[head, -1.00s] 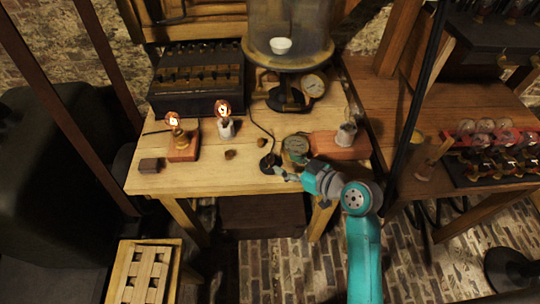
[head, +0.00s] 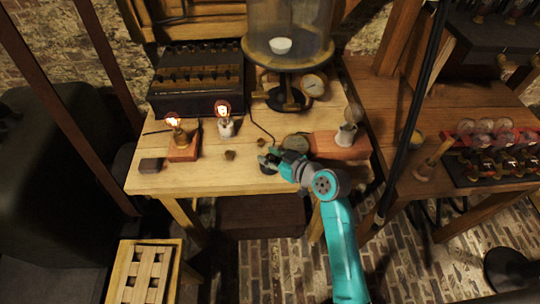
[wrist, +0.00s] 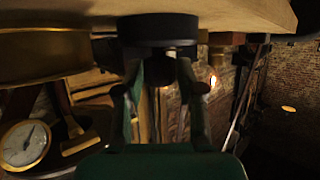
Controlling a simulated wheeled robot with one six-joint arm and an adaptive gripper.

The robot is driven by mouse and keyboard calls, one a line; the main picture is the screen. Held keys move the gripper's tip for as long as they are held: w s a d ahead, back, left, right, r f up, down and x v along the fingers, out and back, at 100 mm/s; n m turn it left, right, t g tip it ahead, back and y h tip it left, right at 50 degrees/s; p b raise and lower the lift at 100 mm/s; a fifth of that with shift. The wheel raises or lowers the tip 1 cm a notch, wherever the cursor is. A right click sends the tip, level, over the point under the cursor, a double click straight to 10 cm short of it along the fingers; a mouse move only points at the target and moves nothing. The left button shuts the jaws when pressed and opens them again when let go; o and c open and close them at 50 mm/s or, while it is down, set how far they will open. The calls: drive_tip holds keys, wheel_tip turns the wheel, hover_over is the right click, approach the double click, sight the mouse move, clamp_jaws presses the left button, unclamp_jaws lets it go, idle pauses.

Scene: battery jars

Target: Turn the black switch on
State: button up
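The black switch shows in the wrist view as a dark round base (wrist: 158,30) against the pale table edge, with a small part of it between my fingers. In the head view the switch (head: 267,169) is at the table's front, mostly hidden by my gripper (head: 268,160). In the wrist view my gripper (wrist: 161,68) has its two green fingers apart, one on each side of the switch's middle, with a gap between them. I cannot tell whether either finger touches the switch.
Two glowing bulbs, one on a red-brown block (head: 184,152) and one on a pale holder (head: 226,127), stand to the left. A brass round instrument (head: 296,146) sits close right of my gripper. A clear bulb (head: 347,134) stands on a wooden block farther right.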

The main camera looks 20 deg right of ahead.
clamp_jaws()
drive_tip(key=shift+m+t+h, duration=0.3)
drive_tip(key=shift+m+h, duration=0.1)
drive_tip(key=shift+a+m+h, duration=0.1)
drive_tip(key=shift+m+h, duration=0.4)
drive_tip(key=shift+m+t+h, duration=0.3)
drive_tip(key=shift+m+h, duration=1.5)
drive_tip(key=shift+h, duration=0.4)
drive_tip(key=shift+m+h, duration=0.3)
drive_tip(key=o, duration=0.6)
unclamp_jaws()
